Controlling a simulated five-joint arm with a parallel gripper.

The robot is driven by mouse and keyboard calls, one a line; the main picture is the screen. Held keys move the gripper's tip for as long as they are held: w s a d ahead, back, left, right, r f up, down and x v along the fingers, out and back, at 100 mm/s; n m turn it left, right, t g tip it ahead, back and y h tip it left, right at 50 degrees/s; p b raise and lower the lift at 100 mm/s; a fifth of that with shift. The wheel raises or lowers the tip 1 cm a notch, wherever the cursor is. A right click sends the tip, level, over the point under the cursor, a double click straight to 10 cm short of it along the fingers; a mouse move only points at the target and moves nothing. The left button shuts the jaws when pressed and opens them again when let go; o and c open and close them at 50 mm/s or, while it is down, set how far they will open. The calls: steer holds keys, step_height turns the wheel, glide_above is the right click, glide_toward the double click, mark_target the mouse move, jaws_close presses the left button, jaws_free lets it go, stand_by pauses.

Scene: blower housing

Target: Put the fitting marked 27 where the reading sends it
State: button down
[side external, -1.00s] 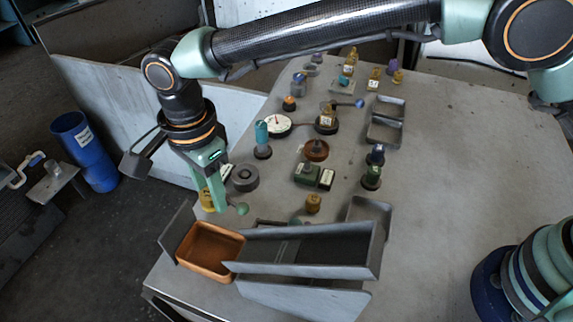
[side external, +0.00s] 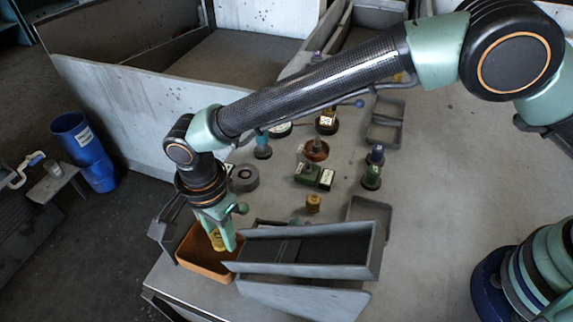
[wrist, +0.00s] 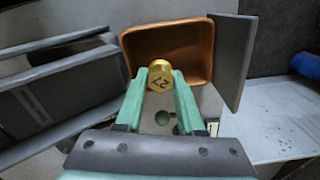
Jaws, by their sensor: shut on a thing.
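My gripper (side external: 224,245) is shut on a brass-yellow fitting (side external: 217,238), at the orange-brown tray (side external: 191,257) at the table's front left. In the wrist view the fitting (wrist: 160,76) sits between my fingertips (wrist: 161,90). Its round top carries a mark that looks like 27, turned round. It overlaps the near rim of the tray (wrist: 197,72) in that view. I cannot tell whether it touches the tray. The white dial gauge (side external: 283,130) is mostly hidden behind my arm, and its needle cannot be read now.
A grey sloped chute (side external: 310,250) stands close right of the tray. A grey upright plate (wrist: 236,55) stands at the tray's other side. A green block (side external: 308,174), a grey ring (side external: 244,178) and a small brass piece (side external: 313,203) stand behind.

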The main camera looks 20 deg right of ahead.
steer(key=shift+c, duration=2.2)
jaws_free()
steer(key=shift+r, duration=0.1)
step_height(320, 180, up, 12)
steer(key=shift+w, duration=0.1)
